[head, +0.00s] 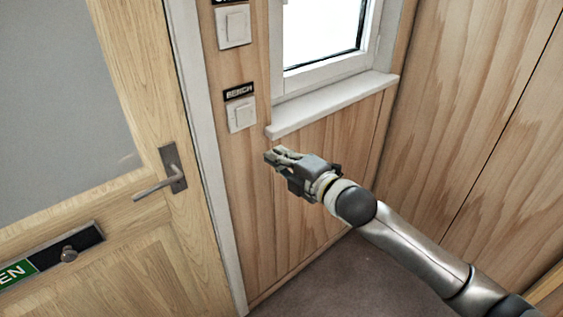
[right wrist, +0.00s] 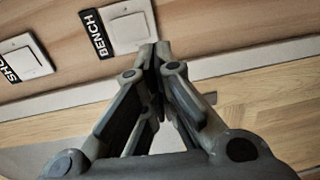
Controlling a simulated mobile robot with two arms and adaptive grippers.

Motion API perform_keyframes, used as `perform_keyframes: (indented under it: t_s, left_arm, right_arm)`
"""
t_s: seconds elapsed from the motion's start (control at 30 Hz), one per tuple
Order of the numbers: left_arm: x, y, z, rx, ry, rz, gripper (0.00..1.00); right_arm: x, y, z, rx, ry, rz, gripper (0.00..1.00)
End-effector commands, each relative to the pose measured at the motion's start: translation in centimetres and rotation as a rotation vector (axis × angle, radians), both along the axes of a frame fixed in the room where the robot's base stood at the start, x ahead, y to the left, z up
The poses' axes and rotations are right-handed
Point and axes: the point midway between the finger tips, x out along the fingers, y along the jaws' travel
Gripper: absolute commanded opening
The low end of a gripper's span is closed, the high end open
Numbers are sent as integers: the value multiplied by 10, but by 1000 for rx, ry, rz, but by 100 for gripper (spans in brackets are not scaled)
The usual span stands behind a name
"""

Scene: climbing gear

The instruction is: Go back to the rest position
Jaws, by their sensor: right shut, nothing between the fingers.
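My right gripper (head: 272,155) reaches in from the lower right in the head view. It is shut and empty, in front of the wood panel wall below the window sill. The white switch (head: 242,115) labelled BENCH is on the wall just above and left of its fingertips. In the right wrist view the shut fingers (right wrist: 157,50) point at the lower edge of that same switch (right wrist: 130,22). I cannot tell whether they touch it. My left gripper is not in view.
A second switch (head: 233,26) is higher on the wall. A wooden door (head: 130,215) with a lever handle (head: 160,186) and a green sign (head: 18,273) is at the left. The window sill (head: 335,103) juts out above my right gripper. Bare floor (head: 350,280) shows below.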

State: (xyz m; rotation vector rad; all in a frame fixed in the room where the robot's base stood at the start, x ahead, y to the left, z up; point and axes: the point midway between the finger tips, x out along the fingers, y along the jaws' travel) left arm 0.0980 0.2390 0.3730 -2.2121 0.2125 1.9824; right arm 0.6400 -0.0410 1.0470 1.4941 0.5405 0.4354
Motion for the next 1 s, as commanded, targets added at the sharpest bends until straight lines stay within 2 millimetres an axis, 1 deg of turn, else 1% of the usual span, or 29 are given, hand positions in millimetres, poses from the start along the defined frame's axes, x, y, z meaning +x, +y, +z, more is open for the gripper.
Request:
perform_keyframes:
  t_s: [0.1, 0.2, 0.6, 0.67, 0.7, 0.77, 0.87, 0.9, 0.97, 1.0]
  left_arm:
    - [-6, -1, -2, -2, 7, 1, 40]
    - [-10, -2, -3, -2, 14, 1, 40]
    - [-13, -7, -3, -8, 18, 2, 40]
    - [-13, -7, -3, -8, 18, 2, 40]
    - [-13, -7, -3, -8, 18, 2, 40]
    - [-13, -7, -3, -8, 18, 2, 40]
    - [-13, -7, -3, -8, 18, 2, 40]
    - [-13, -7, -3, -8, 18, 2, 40]
    - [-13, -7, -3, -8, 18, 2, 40]
    - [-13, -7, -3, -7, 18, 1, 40]
  right_arm:
    - [-7, -5, -2, -1, -1, 1, 0]
    - [-9, -6, -1, -1, -1, 1, 0]
    - [-9, -6, -1, 0, 0, 1, 0]
    - [-8, -7, -4, 3, 6, -3, 0]
    - [-6, -9, -9, 10, 19, -11, 0]
    - [-1, -15, -25, 30, 57, -35, 0]
    - [12, -34, -71, 94, 167, -108, 0]
    - [16, -43, -96, 128, 223, -146, 0]
    - [18, -60, -139, 180, 315, -213, 0]
    - [18, -72, -168, 215, 376, -259, 0]
